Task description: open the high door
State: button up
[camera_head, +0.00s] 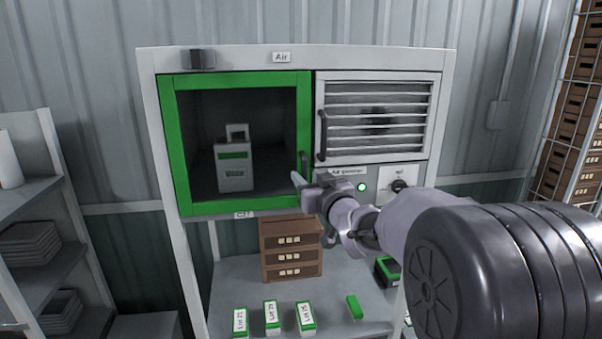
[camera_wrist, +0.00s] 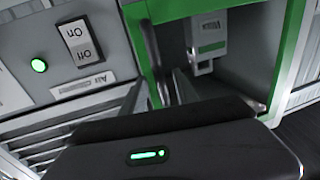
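The high door (camera_head: 174,148) is a green-framed door with a clear pane at the upper left of a white cabinet. It looks closed. Its dark upright handle (camera_head: 304,163) is on the right side of the frame. My gripper (camera_head: 299,182) is at the handle's lower end in the head view. In the wrist view the green frame (camera_wrist: 138,35) and the dark handle (camera_wrist: 155,65) lie just ahead of the fingers. The fingers look to be on either side of the handle, but whether they grip it is not clear.
A louvred door (camera_head: 375,115) with its own handle is to the right, above a switch panel (camera_head: 399,186) with a lit green lamp (camera_head: 361,187). A white-and-green box (camera_head: 235,165) stands behind the pane. Brown crates (camera_head: 290,248) and several labelled cartons (camera_head: 272,314) sit on the shelf below.

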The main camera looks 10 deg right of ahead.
jog(key=shift+w, duration=0.15)
grip_shut()
dwell(1.4)
